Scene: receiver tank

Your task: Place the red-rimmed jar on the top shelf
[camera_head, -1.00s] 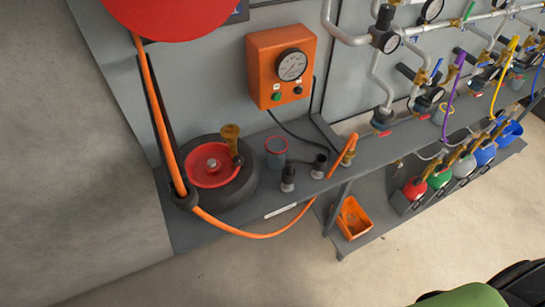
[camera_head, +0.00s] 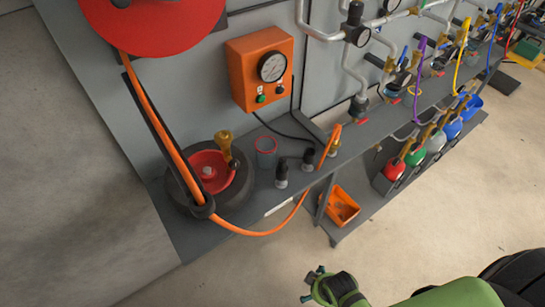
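The red-rimmed jar (camera_head: 266,152) is a small grey, open-topped cylinder with a red rim. It stands upright on the upper grey shelf (camera_head: 230,223), between the round black-and-red base and two small black-topped fittings. My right gripper (camera_head: 312,284) is at the bottom of the view, in front of and below the shelf, well apart from the jar. Its fingertips are spread and nothing shows between them. My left gripper is not in view.
An orange gauge box (camera_head: 260,69) hangs above the jar. An orange hose (camera_head: 250,233) loops along the shelf's front edge. A lower shelf holds an orange bin (camera_head: 341,206) and several coloured flasks (camera_head: 416,155). Pipes and valves fill the upper right. The floor in front is clear.

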